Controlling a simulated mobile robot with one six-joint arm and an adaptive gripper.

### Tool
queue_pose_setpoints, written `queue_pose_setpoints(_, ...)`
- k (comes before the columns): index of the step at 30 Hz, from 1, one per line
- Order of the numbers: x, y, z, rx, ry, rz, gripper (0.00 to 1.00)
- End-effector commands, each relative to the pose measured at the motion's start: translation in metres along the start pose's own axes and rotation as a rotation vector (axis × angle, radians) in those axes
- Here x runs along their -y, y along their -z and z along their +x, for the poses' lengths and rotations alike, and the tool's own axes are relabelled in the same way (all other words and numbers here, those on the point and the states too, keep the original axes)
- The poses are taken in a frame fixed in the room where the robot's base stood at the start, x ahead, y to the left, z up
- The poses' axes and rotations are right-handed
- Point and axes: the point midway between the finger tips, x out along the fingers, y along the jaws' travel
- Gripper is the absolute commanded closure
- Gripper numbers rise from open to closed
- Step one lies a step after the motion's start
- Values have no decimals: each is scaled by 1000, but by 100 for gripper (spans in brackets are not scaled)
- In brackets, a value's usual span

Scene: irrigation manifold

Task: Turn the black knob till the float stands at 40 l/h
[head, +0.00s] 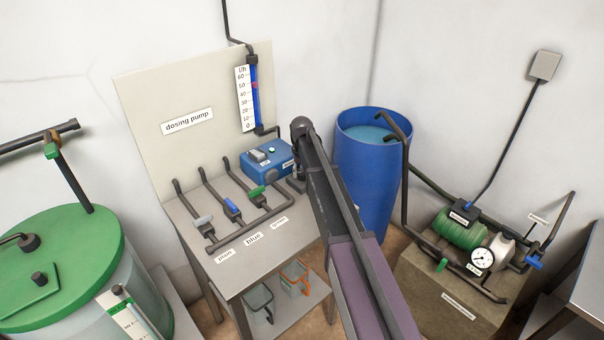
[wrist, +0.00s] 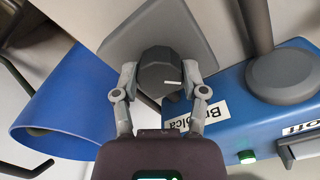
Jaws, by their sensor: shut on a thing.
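In the wrist view the dark faceted knob (wrist: 157,62) sits before a grey square plate (wrist: 190,35). A short white mark on its face points right. My gripper (wrist: 160,80) has one finger on each side of the knob and is shut on it. In the head view the flow meter (head: 240,110) stands upright on the pale panel, with an l/h scale from 0 to 60. Its pinkish float (head: 255,85) stands at about 50, above the 40 mark. My arm hides the knob in the head view.
The blue dosing pump box (head: 265,160) stands left of my arm and is close beside the knob in the wrist view. A blue barrel (head: 375,160) stands to the right. Pipes with small valves (head: 232,206) lie on the grey bench to the left.

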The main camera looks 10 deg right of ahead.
Motion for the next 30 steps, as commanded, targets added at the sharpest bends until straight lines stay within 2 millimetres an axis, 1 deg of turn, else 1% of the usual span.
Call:
queue_pose_setpoints(3, 0, -2, 0, 6, 1, 77, 92)
queue_pose_setpoints(10, 0, -2, 0, 8, 1, 171, 92)
queue_pose_setpoints(25, 0, -3, 0, 9, 0, 197, 92)
queue_pose_setpoints(26, 0, -3, 0, 9, 0, 197, 41)
queue_pose_setpoints(27, 0, -3, 0, 9, 0, 197, 29)
queue_pose_setpoints(29, 0, -2, 0, 8, 0, 197, 11)
queue_pose_setpoints(30, 0, -2, 0, 7, 0, 197, 9)
